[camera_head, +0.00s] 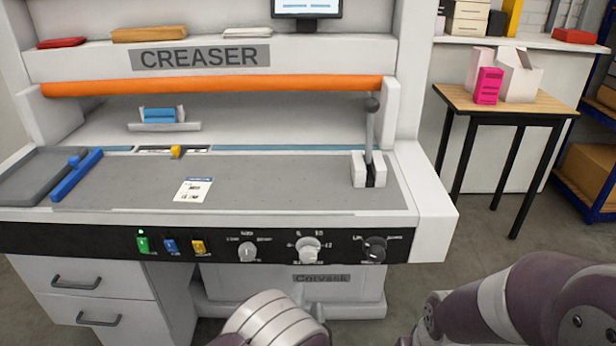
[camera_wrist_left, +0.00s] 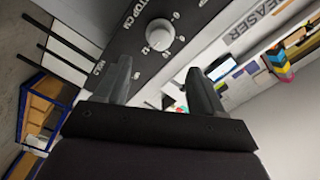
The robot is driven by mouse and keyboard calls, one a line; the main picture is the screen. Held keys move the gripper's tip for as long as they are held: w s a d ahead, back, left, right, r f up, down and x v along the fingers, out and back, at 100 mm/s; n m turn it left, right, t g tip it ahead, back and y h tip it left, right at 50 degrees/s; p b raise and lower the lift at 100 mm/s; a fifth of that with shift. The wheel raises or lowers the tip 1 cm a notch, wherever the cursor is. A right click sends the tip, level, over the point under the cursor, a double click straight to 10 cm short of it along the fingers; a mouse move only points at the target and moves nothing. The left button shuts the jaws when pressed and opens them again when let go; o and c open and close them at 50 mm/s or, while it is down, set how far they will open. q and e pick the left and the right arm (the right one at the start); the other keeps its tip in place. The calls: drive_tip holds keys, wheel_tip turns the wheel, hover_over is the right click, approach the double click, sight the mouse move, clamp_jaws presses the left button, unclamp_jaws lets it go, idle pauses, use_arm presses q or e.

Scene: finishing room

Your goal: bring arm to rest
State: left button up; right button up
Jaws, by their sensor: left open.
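My left gripper (camera_wrist_left: 158,85) is open in the left wrist view, with two dark fingers spread apart and nothing between them. Past the fingertips is a round knob (camera_wrist_left: 160,34) on the black control panel (camera_wrist_left: 125,55); I see no contact with it. In the head view my left arm (camera_head: 270,322) shows at the bottom middle, in front of the creaser, and its gripper is mostly cut off or hidden. My right arm (camera_head: 530,300) reaches in from the lower right; its gripper does not show.
The creaser's bed (camera_head: 270,185) holds a printed card (camera_head: 193,190), a blue bar (camera_head: 77,175) and a lever (camera_head: 370,140). Its front panel (camera_head: 215,247) carries buttons and several knobs. A wooden table (camera_head: 510,103) with a pink box (camera_head: 487,86) stands right. Floor shows between.

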use_arm(q)
drive_tip(key=s+d+f+n+g+h, duration=0.25)
drive_tip(key=s+f+g, duration=0.25)
drive_tip(key=f+g, duration=0.45)
drive_tip(key=s+a+r+n+g+y, duration=0.25)
drive_tip(key=s+a+n+g, duration=0.25)
drive_tip(key=s+a+g, duration=0.3)
drive_tip(key=s+a+r+n+p, duration=0.2)
drive_tip(key=s+a+r+n, duration=0.15)
drive_tip(key=a+r, duration=0.85)
wheel_tip(320, 180, up, 13)
drive_tip(key=w+p, duration=0.1)
drive_tip(key=p, duration=1.3)
drive_tip(key=shift+a+n+t, duration=0.3)
drive_tip(key=shift+t, duration=0.15)
